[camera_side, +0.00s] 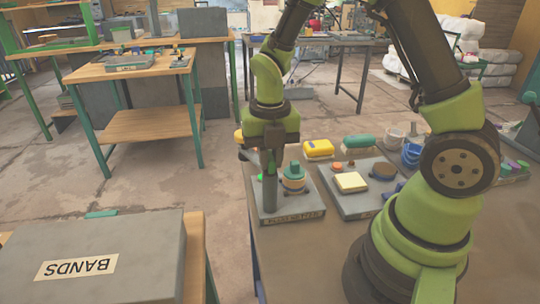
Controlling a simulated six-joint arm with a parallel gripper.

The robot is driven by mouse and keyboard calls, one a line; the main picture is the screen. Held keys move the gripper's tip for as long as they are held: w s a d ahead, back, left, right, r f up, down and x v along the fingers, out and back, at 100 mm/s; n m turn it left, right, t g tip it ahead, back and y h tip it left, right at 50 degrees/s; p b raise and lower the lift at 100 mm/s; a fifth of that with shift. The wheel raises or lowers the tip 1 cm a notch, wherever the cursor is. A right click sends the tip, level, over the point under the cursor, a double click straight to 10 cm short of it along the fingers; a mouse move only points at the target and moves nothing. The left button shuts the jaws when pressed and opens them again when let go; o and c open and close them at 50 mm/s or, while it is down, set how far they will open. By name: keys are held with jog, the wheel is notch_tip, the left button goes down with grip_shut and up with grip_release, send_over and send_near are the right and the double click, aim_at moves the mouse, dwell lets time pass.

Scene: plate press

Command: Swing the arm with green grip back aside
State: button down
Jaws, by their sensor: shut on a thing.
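The press stands on a grey base plate (292,217) with a lettered front edge, at the near left corner of the table. A dark upright post (270,192) rises from the plate. Beside it on the right is a round stack (293,180) with a teal top and an orange-tan band. My gripper (266,158) points down at the top of the post, shut. A small bit of green grip (258,178) shows just left of the post under the jaws. The rest of the grip and the swing arm are hidden behind the post and my gripper.
Right of the press is a second grey tray (345,207) with a pale yellow block (350,182) and a dark round piece (383,171). Behind are a yellow item (318,148), green roll (358,141) and blue container (411,154). A BANDS box (120,240) stands front left.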

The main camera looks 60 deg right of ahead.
jog(key=c, duration=1.1)
grip_release()
notch_tip(320, 180, up, 9)
jog(key=shift+r, duration=0.55)
